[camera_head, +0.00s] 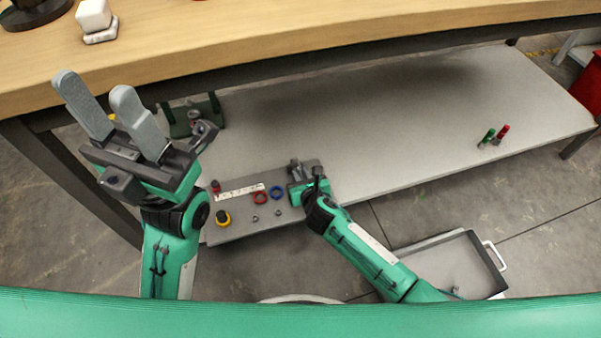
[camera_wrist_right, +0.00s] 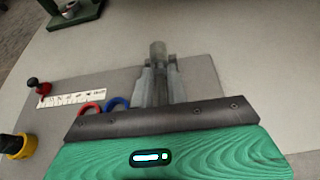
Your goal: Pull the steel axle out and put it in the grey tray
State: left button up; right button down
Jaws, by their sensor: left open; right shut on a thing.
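My right gripper (camera_head: 298,168) is low over the right end of a grey panel on the lower shelf. In the right wrist view, its fingers (camera_wrist_right: 159,72) are shut on a grey metal cylinder, which looks like the steel axle (camera_wrist_right: 158,50); its end sticks out past the fingertips. I cannot tell whether its lower part is in anything. A shallow grey tray (camera_head: 428,244) with a white handle lies at the lower right, partly behind my right arm. My left gripper (camera_head: 97,88) is open and empty, raised by the bench's front edge at the left.
The grey panel (camera_head: 235,236) holds a red ring (camera_head: 260,198), a blue ring (camera_head: 277,192), a yellow-and-black knob (camera_head: 223,218) and a red knob (camera_head: 215,186). A green fixture (camera_head: 180,125) stands behind. Green and red items (camera_head: 494,135) stand right. The shelf's middle is clear.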

jog(key=shift+s, duration=0.15)
jog(key=shift+s+d+p, duration=0.3)
jog(key=shift+s+p, duration=0.1)
jog(key=shift+s, duration=0.5)
jog(key=shift+s+d+p, duration=0.3)
jog(key=shift+s+p, duration=0.05)
jog(key=shift+s, duration=0.5)
jog(key=shift+s+d+p, duration=0.3)
jog(key=shift+s+p, duration=0.1)
jog(key=shift+s, duration=0.5)
